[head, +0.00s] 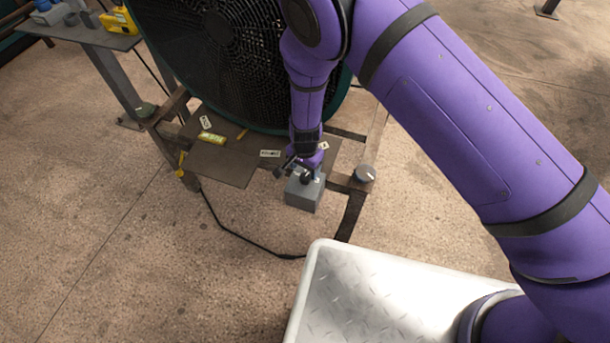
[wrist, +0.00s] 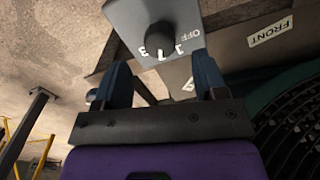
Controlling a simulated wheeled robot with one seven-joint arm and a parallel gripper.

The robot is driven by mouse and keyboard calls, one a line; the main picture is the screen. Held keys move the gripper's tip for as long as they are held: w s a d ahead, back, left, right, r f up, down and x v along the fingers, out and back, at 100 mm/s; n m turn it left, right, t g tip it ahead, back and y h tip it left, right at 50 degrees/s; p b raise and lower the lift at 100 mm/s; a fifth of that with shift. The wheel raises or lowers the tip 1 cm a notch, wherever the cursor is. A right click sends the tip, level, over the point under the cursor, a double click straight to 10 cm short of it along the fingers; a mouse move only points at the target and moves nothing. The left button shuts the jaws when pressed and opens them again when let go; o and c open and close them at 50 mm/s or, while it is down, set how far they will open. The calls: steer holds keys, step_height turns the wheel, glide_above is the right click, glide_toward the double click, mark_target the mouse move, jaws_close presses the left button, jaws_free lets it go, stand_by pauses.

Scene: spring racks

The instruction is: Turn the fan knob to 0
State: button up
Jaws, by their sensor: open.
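The fan knob (wrist: 160,37) is a small black round knob on a grey control box (wrist: 128,20). White numbers and the word OFF are printed around it; I see no 0. The box (head: 302,195) also shows in the head view, at the front of the fan's stand, with the knob (head: 306,177) on top, partly hidden by my gripper. My gripper (wrist: 160,68) is open, its two blue-grey fingers apart with nothing between them. In the wrist view the fingertips lie just below the knob. The gripper (head: 298,166) is close over the box.
A large dark fan (head: 215,50) stands behind the box on a brown frame with labelled plates (head: 222,165). A round grey knob-like part (head: 365,174) sits right of the box. A table (head: 95,38) with tools is far left.

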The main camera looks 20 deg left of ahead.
mark_target(305, 176)
steer(key=shift+f, duration=2.6)
steer(key=shift+c, duration=0.4)
steer(key=c, duration=0.8)
steer(key=shift+c, duration=0.2)
